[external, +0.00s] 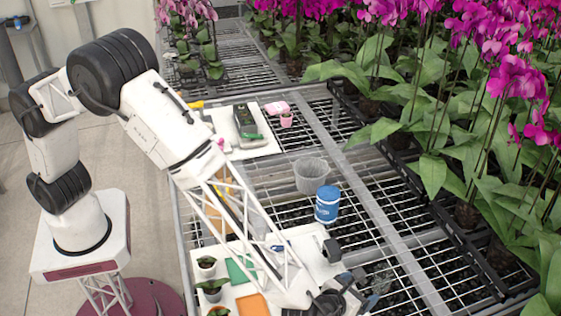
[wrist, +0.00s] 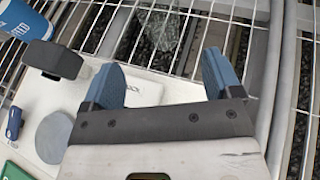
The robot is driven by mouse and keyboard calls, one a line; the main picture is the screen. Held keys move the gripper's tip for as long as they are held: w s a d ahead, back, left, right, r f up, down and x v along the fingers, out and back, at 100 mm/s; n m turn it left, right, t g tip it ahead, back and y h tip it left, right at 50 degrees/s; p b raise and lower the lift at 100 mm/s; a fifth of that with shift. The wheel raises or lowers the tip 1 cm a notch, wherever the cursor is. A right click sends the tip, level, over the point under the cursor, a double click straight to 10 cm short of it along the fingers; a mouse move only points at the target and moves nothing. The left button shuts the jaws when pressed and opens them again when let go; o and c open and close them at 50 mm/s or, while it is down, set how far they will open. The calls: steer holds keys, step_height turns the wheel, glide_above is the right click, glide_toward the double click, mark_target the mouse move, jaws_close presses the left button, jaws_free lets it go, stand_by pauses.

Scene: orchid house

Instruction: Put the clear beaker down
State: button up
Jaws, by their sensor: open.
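The clear beaker (wrist: 158,38) shows in the wrist view as a faint transparent shape over the wire bench, beyond my fingers. Its outline is hard to make out, and I cannot tell whether it is upright. In the external view a faint clear shape (external: 381,281) next to my gripper appears to be the same beaker. My gripper (external: 356,289) is low over the front of the bench. In the wrist view its two blue fingers (wrist: 165,80) are wide apart with nothing between them, and the beaker is apart from them.
A blue cup (external: 326,205) and a translucent pot (external: 311,175) stand on the wire bench. A white board (wrist: 85,92) under my gripper carries a dark block (wrist: 53,58) and a grey disc (wrist: 54,136). Small potted plants (external: 212,287) stand left; orchids (external: 470,130) line the right.

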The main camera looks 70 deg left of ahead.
steer(key=shift+v, duration=0.9)
steer(key=w+a+r+m+h, duration=0.3)
steer(key=a+r+m, duration=0.25)
steer(key=r, duration=0.35)
steer(key=s+a+r+m+g+h, duration=0.1)
steer(key=s+a+r+m+h, duration=0.2)
steer(key=a+r+m, duration=0.5)
steer(key=s+a+r+m+g+h, duration=0.1)
steer(key=s+a+r+m+h, duration=0.2)
steer(key=a+r+m, duration=0.6)
steer(key=s+a+r+m+g, duration=0.4)
steer(key=s+a+m, duration=0.5)
steer(key=s+a, duration=0.8)
steer(key=s+a+m+g+y, duration=0.2)
steer(key=s+a+m, duration=0.2)
steer(key=s+a, duration=0.3)
steer(key=s+a+f+m+g+y, duration=0.1)
steer(key=s+a+m, duration=0.4)
steer(key=s, duration=1.1)
steer(key=a+y, duration=0.1)
steer(key=a, duration=0.2)
steer(key=shift+s+a+f+g, duration=0.15)
steer(key=shift+s+f+g, duration=0.1)
steer(key=shift+g, duration=0.15)
